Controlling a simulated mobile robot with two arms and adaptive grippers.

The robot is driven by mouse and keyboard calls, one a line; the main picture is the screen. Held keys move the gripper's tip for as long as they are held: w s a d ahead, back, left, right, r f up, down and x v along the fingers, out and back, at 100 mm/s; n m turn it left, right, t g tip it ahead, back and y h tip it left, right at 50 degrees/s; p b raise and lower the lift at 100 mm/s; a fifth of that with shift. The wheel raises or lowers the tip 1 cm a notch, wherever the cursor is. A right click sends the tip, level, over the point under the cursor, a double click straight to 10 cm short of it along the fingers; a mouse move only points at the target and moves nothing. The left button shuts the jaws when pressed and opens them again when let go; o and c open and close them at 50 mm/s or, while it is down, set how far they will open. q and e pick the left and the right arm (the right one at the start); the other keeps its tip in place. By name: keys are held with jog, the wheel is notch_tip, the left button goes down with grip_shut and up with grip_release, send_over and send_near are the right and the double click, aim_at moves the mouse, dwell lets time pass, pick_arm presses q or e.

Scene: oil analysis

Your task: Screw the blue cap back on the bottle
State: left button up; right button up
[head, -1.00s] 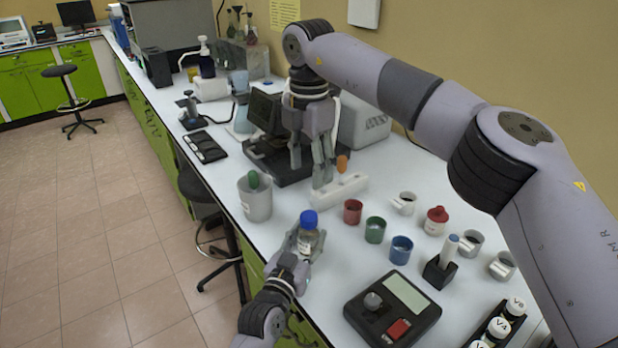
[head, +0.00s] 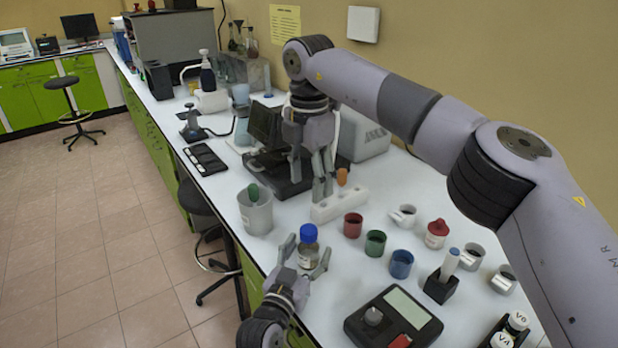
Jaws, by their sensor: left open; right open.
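The bottle (head: 308,255) stands upright on the white bench with the blue cap (head: 308,233) on its top; I cannot tell how tightly the cap sits. My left gripper (head: 306,262) is open, with one finger on each side of the bottle. My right gripper (head: 322,190) is open and points down farther back, by the white rack (head: 340,198) with an orange-topped piece in it. It is apart from the bottle.
Red (head: 353,225), green (head: 375,243) and blue (head: 401,263) cups stand right of the bottle. A grey beaker (head: 256,212) stands to the left near the bench edge. A black device with a screen (head: 393,318) lies at the front. A red-capped white jar (head: 437,233) stands farther right.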

pick_arm(q)
jog(key=v, duration=1.1)
jog(key=shift+s, duration=0.35)
jog(key=shift+a+f, duration=0.1)
jog(key=shift+f, duration=0.05)
